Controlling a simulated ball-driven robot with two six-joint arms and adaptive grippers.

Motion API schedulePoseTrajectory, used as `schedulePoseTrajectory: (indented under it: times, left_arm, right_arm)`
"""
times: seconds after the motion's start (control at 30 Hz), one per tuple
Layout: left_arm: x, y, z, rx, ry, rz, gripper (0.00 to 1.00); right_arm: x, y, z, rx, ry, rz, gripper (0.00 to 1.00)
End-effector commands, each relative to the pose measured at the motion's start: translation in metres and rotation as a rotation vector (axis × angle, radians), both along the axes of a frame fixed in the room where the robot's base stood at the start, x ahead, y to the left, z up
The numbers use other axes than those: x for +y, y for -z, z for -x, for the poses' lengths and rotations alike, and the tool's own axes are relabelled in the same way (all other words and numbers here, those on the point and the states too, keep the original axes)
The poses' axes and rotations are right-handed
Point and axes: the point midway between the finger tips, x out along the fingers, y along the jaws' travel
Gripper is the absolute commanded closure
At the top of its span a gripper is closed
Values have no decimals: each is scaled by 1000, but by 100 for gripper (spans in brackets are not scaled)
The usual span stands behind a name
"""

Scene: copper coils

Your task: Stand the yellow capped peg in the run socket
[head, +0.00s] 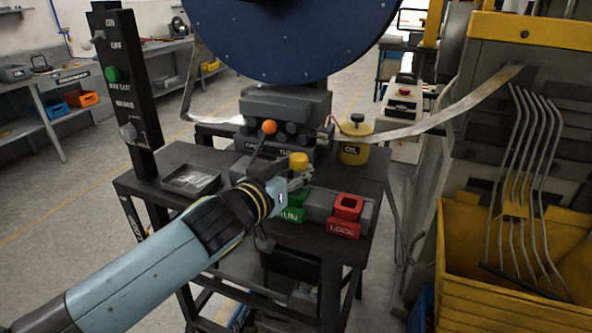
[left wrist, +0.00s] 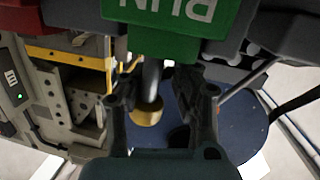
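The yellow capped peg shows its round cap (head: 299,160) just above my left gripper (head: 301,178) in the head view. In the left wrist view its grey shaft (left wrist: 152,76) and yellow cap (left wrist: 147,112) lie between the two dark fingers of my left gripper (left wrist: 158,88). The fingers look open, with gaps beside the shaft. The green RUN socket block (head: 291,212) is just below the gripper; its label (left wrist: 172,20) is upside down in the wrist view. The shaft runs to this block, but its lower end is hidden, so I cannot tell how deep it sits. My right gripper is not in view.
The red LOCK socket (head: 347,207) is right of RUN. A lever with an orange knob (head: 269,127) rises close to my left wrist. A dark tray (head: 191,180) and a yellow oil can (head: 354,148) stand on the bench. A large blue reel (head: 280,35) is behind.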

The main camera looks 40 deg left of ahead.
Motion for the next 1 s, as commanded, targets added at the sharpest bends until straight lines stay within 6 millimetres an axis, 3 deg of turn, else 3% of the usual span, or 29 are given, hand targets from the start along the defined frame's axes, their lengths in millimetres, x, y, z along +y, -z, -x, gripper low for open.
schedulePoseTrajectory:
  times: [0.37,0.47,0.8,1.0]
  left_arm:
    - [0,0,5,2,0,-1,64]
    - [-1,-1,19,3,1,-2,64]
    - [-7,-11,92,4,2,-1,64]
    - [-9,-15,115,1,0,-2,64]
  right_arm:
    - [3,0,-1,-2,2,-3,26]
    - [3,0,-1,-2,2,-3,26]
    - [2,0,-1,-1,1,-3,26]
    - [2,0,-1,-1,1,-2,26]
